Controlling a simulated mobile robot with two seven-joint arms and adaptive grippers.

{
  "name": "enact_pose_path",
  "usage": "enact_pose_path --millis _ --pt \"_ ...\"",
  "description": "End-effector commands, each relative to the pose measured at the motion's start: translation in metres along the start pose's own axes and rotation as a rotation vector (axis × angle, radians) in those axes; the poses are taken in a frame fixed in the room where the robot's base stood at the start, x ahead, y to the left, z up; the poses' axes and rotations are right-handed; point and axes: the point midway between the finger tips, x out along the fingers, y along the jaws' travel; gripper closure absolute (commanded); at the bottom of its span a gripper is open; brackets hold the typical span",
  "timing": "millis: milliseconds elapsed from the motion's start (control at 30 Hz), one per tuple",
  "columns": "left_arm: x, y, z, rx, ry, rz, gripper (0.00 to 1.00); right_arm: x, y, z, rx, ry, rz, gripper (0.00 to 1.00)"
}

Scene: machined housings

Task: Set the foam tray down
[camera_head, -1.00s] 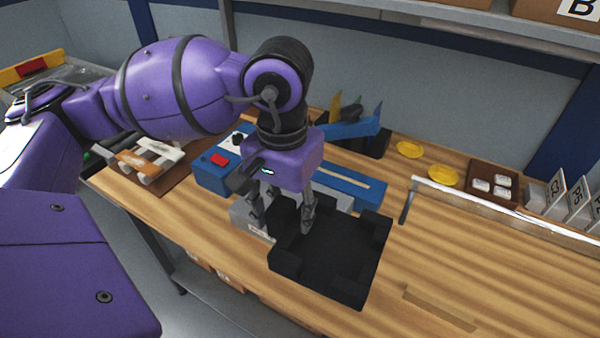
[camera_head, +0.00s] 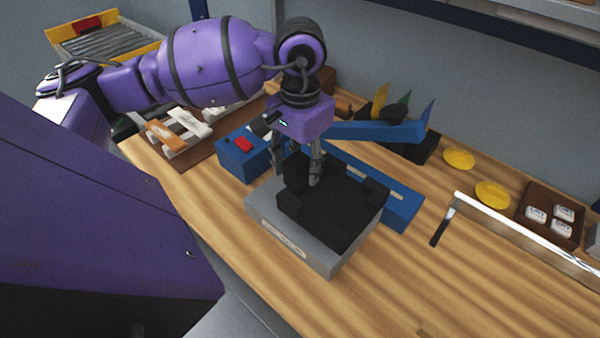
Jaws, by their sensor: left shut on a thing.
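The black foam tray (camera_head: 325,207) has raised blocks at its corners. It is over a grey metal block (camera_head: 299,252) with a pale label on its front side, and covers most of the block's top. I cannot tell whether the tray touches the block. My left gripper (camera_head: 296,172) points down at the tray's far left edge and is shut on it, with one finger on each side of the wall. The tray hides part of the fingers. My right gripper is not in view.
A blue fixture with a red button (camera_head: 243,145) stands behind the grey block. Yellow discs (camera_head: 492,195) and a brown tray (camera_head: 524,222) of white pieces lie at the right. A metal-edged rail (camera_head: 520,238) crosses there.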

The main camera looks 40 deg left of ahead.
Motion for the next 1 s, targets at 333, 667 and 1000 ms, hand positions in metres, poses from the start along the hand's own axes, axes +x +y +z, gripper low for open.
enact_pose_path --millis 333,667,1000 --pt "0.033 -0.011 -0.013 -0.001 -0.002 0.002 0.81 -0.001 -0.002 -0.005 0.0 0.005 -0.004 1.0" --pt "0.051 -0.011 -0.013 0.001 0.001 0.0 0.81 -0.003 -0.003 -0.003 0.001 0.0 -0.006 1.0" --pt "0.056 -0.011 -0.013 0.0 0.0 0.0 0.46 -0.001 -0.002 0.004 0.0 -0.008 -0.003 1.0"
